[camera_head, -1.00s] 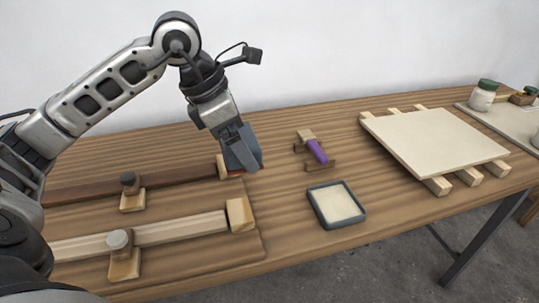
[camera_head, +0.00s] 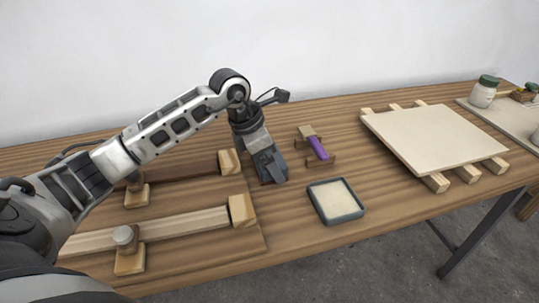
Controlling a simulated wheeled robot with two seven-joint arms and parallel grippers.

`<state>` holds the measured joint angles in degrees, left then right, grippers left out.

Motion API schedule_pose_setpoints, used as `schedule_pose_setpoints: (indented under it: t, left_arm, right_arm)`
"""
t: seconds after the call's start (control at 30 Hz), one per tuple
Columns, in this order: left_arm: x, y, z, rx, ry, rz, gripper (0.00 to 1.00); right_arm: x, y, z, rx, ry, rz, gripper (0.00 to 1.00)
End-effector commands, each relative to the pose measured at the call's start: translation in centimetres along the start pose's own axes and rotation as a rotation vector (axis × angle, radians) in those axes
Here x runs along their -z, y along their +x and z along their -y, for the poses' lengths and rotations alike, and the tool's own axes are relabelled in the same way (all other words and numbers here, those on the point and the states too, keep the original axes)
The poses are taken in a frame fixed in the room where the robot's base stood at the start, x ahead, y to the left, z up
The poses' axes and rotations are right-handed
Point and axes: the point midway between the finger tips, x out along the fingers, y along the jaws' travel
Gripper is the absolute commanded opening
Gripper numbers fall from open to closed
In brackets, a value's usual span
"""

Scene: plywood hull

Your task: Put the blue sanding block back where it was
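My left gripper (camera_head: 268,168) reaches in from the left and points down over the bench, just left of the grey-rimmed tray. It appears shut on the blue sanding block (camera_head: 278,168), a dark blue-grey block with a trace of red at its lower edge. The fingers hide part of the block, and I cannot tell whether it touches the bench. My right gripper is not in view.
The shallow tray (camera_head: 362,213) with a pale inside lies close by on the right. A purple-bodied tool (camera_head: 317,147) rests on wooden supports behind it. A pale panel (camera_head: 435,140) lies on battens farther right. Clamped wooden strips (camera_head: 180,226) lie on the left.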

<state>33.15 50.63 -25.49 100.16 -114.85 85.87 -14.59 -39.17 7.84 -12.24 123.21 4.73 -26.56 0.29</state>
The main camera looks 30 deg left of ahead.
Motion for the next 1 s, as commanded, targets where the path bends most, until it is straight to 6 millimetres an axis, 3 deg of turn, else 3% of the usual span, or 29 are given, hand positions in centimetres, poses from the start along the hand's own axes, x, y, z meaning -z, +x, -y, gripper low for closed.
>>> schedule_pose_setpoints:
  t: [0.27, 0.3, 0.63, 0.77, 1.0]
  left_arm:
    - [0.1, 0.4, 0.0, 0.0, 0.0, 0.001, 0.69]
    - [0.1, 0.2, 0.0, 0.0, 0.0, 0.0, 1.0]
    - [-0.1, -0.5, 0.0, -0.001, 0.0, 0.002, 1.0]
    - [-0.1, -2.5, -0.1, -0.004, 0.0, 0.002, 1.0]
    - [-0.1, -7.8, -0.1, -0.005, 0.001, 0.002, 1.0]
  right_arm:
    - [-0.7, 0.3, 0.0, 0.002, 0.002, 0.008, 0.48]
    - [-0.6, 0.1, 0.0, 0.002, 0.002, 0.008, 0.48]
    - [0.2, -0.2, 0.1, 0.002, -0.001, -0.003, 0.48]
    - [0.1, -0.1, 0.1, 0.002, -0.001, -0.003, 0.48]
    - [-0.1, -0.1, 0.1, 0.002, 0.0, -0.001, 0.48]
